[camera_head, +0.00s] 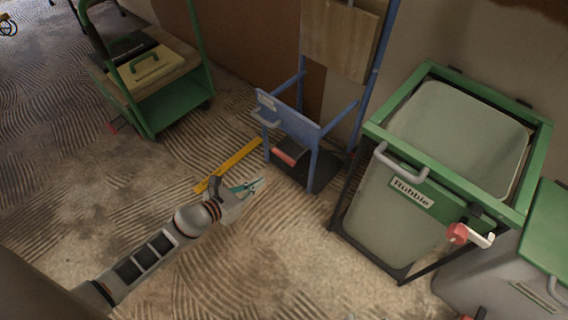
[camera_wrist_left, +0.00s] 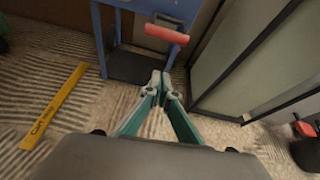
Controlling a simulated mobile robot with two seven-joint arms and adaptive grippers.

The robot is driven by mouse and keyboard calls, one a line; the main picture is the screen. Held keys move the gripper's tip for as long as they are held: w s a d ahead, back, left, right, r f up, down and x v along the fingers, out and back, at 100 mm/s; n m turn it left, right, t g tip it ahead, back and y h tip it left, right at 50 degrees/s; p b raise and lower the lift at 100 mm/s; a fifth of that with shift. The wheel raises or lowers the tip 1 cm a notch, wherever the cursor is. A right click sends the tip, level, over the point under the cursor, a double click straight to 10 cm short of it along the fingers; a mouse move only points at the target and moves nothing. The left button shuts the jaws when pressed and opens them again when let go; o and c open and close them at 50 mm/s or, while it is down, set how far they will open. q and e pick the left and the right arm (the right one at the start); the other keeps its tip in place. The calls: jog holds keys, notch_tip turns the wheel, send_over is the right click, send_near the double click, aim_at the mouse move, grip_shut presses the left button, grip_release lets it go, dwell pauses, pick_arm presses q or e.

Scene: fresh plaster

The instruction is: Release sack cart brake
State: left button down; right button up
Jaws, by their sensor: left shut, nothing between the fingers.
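The blue sack cart (camera_head: 292,122) stands upright against the wall, with a wooden board in its upper frame. A red-ended pedal (camera_head: 284,157), likely the brake, sits low at its front. My left gripper (camera_head: 258,185) is shut and empty, low over the floor in front of the cart and apart from the pedal. Its teal fingers (camera_wrist_left: 161,84) meet at the tips in the left wrist view. My right gripper is in neither view.
A yellow level (camera_head: 229,165) lies on the floor left of the cart; it also shows in the left wrist view (camera_wrist_left: 54,106). A green-framed rubble bin (camera_head: 384,205) stands close on the right. A green trolley (camera_head: 168,105) stands back left.

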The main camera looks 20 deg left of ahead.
pick_arm(q)
jog(key=shift+a+f+b+x, duration=0.2)
jog(key=shift+f+b+x, duration=0.4)
jog(key=shift+b+x, duration=2.95)
jog(key=shift+m, duration=0.4)
jog(key=w+r+p, duration=0.1)
jog(key=p, duration=0.2)
jog(key=w+d+r+p, duration=0.1)
jog(key=w+r+p, duration=0.1)
jog(key=p, duration=0.1)
jog(key=shift+w+d+r, duration=0.1)
jog(key=shift+r, duration=0.1)
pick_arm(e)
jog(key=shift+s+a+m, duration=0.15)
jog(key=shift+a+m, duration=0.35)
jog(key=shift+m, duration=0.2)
